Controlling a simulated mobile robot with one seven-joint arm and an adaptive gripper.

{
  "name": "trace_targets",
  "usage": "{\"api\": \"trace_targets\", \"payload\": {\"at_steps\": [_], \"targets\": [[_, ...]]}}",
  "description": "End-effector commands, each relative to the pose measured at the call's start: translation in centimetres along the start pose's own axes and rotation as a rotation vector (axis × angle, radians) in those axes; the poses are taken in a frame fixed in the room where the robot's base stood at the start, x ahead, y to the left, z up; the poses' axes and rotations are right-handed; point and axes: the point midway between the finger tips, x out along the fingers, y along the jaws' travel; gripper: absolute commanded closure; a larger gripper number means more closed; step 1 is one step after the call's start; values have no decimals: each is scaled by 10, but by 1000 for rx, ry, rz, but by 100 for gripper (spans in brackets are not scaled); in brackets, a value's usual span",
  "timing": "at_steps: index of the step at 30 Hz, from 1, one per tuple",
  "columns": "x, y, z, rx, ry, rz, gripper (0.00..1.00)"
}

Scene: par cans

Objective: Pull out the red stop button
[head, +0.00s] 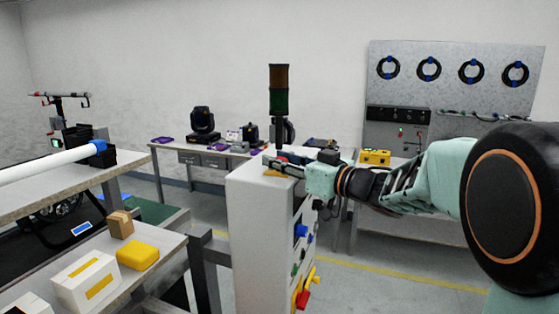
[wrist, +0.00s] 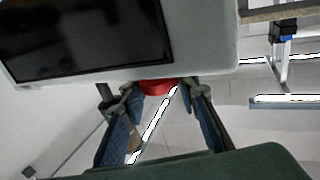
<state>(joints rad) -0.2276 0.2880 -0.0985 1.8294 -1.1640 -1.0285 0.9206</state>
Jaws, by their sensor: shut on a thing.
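The red stop button (wrist: 158,86) shows in the wrist view at the lower edge of the light grey cabinet (wrist: 205,50), between the tips of my gripper. My gripper (wrist: 157,92) is shut on it, one finger on each side. The face of the button and its collar are mostly hidden. In the head view my gripper (head: 278,165) is level at the top of the white cabinet (head: 258,220), pointing left. A little red of the button (head: 283,159) shows by the fingers, with yellow just below them.
A dark signal tower (head: 279,92) rises behind my gripper. A workbench at left holds a yellow case (head: 138,255) and boxes (head: 88,280). Floor at right is clear.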

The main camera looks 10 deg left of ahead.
Motion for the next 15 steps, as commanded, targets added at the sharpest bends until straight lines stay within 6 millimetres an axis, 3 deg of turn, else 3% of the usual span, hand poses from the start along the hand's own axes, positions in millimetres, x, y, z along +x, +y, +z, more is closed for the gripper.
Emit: {"api": "trace_targets", "payload": {"at_steps": [15], "targets": [[0, 0, -15, -1, 2, 1, 100]]}}
